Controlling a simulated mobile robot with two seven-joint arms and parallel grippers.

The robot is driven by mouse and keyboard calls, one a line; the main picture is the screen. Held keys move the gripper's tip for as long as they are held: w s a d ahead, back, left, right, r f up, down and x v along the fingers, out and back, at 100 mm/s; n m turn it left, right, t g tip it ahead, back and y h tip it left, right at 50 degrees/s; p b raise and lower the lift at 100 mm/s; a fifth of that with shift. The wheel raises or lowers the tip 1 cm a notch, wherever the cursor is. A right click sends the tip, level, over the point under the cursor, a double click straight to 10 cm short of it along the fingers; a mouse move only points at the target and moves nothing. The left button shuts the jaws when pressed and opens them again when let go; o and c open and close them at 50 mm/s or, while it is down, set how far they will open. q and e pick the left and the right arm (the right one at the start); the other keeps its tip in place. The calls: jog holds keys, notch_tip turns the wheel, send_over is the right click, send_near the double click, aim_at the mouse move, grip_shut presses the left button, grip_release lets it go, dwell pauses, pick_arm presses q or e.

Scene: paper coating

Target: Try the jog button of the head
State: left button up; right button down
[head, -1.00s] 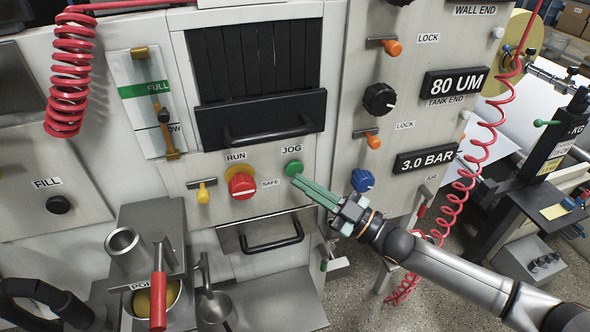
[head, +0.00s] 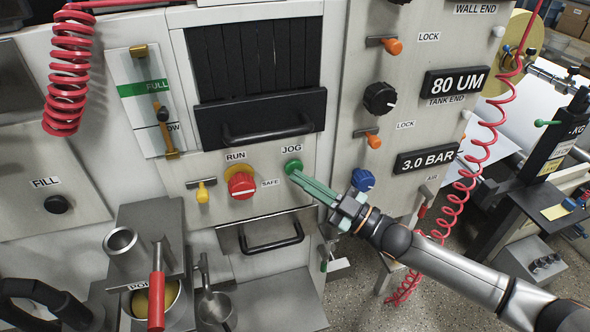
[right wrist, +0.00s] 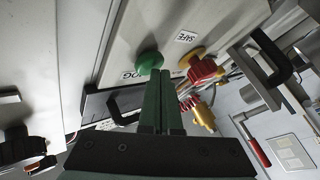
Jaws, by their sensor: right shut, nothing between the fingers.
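The green jog button (head: 293,167) sits on the machine's front panel under the JOG label (head: 291,149). In the right wrist view the jog button (right wrist: 149,61) stands just beyond my fingertips, a little to the left of them. My right gripper (head: 293,174) has long green fingers, closed together and empty. Its tips are at the lower edge of the button in the head view; I cannot tell whether they touch it. In the right wrist view the right gripper (right wrist: 165,74) points up the panel. My left gripper is not in view.
The red RUN knob (head: 241,184) on its yellow base is left of the jog button. A blue knob (head: 362,180) is to the right. A drawer handle (head: 271,236) lies below and a dark handle (head: 267,131) above. A pot (head: 153,303) stands lower left.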

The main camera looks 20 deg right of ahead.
jog(key=shift+w, duration=0.25)
jog(key=shift+s, duration=0.1)
dwell(0.4)
jog(key=shift+s+p, duration=0.5)
jog(key=shift+s, duration=0.35)
jog(key=s+p, duration=0.3)
jog(key=s, duration=0.2)
jog(key=shift+d, duration=0.1)
